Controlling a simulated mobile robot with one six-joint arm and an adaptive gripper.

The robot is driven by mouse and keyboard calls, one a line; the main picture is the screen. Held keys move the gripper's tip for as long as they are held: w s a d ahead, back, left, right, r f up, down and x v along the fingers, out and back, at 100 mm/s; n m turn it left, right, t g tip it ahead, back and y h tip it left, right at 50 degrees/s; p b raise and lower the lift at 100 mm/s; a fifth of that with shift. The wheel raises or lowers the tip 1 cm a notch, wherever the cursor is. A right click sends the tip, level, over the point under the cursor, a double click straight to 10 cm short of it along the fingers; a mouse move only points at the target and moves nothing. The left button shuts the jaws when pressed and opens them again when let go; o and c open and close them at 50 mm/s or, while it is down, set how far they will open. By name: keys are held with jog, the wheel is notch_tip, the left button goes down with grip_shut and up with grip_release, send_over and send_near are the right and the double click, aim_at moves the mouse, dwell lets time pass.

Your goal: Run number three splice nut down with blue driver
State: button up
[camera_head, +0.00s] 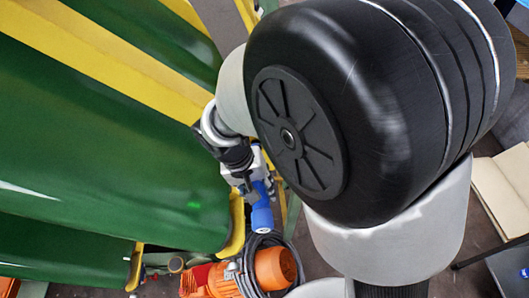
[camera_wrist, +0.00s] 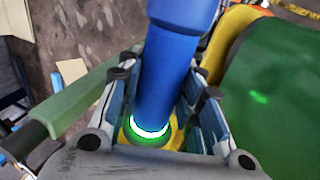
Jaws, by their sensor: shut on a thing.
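The blue driver (camera_head: 262,212) hangs below my gripper (camera_head: 255,183) in the head view, beside the green and yellow machine. In the wrist view my gripper (camera_wrist: 160,100) is shut on the blue driver (camera_wrist: 172,72), with a finger on each side of its body. A ring glowing green (camera_wrist: 150,130) circles the driver's near end, with yellow around it. The driver's far end runs out of the top of the wrist view. I cannot make out any splice nut or its number in either view.
Large green panels (camera_head: 90,140) with yellow bands fill the left of the head view. An orange machine (camera_head: 275,268) with a dark coiled cable stands just below the driver. A pale green bar (camera_wrist: 88,100) lies left of my gripper. My own arm hides much of the right.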

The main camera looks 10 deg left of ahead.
aim_at(261, 204)
jog(key=shift+w+a+r, duration=0.15)
jog(key=shift+w+a, duration=0.05)
jog(key=shift+w, duration=0.45)
dwell(1.6)
jog(key=shift+s, duration=0.15)
jog(key=shift+s+d+b, duration=0.2)
jog(key=shift+s, duration=0.6)
jog(key=shift+s+d+b, duration=0.15)
jog(key=shift+s+d, duration=0.1)
jog(key=shift+s, duration=0.55)
jog(key=shift+s+d+b, duration=0.2)
jog(key=shift+s, duration=0.6)
